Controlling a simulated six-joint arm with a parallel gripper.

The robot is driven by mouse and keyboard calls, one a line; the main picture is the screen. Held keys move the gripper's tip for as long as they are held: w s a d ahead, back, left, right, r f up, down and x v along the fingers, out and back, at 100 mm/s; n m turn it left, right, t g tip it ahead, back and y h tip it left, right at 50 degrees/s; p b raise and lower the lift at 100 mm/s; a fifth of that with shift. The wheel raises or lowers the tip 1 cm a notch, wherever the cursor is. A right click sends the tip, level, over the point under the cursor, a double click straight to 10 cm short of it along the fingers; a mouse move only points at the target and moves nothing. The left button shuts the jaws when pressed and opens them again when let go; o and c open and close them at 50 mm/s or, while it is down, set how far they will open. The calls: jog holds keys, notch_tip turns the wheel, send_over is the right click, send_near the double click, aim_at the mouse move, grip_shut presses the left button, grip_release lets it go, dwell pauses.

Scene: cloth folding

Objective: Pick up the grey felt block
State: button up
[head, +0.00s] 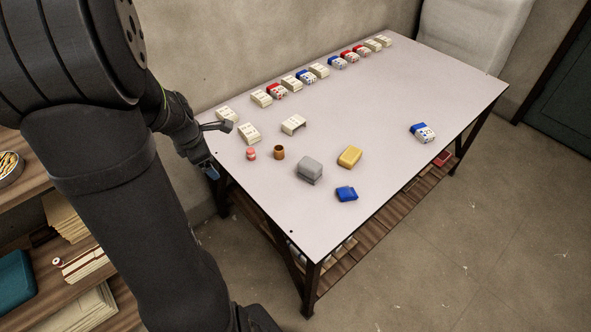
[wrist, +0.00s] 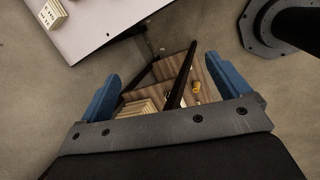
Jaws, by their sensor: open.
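The grey felt block (head: 310,170) sits on the light table in the head view, near its front left part. A yellow block (head: 349,157) is to its right and a folded blue cloth (head: 346,194) to its lower right. My gripper (head: 213,172) is beyond the table's left edge, well apart from the grey block. In the wrist view its two blue fingers (wrist: 160,84) are spread wide with nothing between them. The grey block is not in the wrist view.
The table (head: 400,105) has a brown cup (head: 279,153) and a small pink jar (head: 251,154) left of the grey block. Several cream, red and blue bundles line the back edge. A blue-and-white bundle (head: 423,133) lies at the right. The middle is clear.

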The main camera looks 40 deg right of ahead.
jog(key=s+d+f+n, duration=0.1)
jog(key=s+d, duration=0.1)
jog(key=d, duration=0.5)
jog(key=s+d+f+n, duration=0.1)
jog(key=s+d+n, duration=0.15)
jog(key=d, duration=0.45)
jog(key=n+g+h, duration=0.1)
jog(key=n+g, duration=0.1)
send_near(309, 165)
jog(key=shift+m, duration=0.25)
jog(key=x, duration=0.8)
jog(key=shift+w+a+f, duration=0.15)
jog(key=shift+w+f, duration=0.1)
jog(key=x, duration=0.4)
jog(key=shift+s+d+r, duration=0.1)
jog(key=shift+s+d, duration=0.1)
jog(key=shift+d, duration=0.15)
jog(key=shift+d+f, duration=0.25)
jog(key=shift+f, duration=0.35)
jog(key=shift+t, duration=0.3)
jog(key=shift+w, duration=0.1)
jog(key=c, duration=1.1)
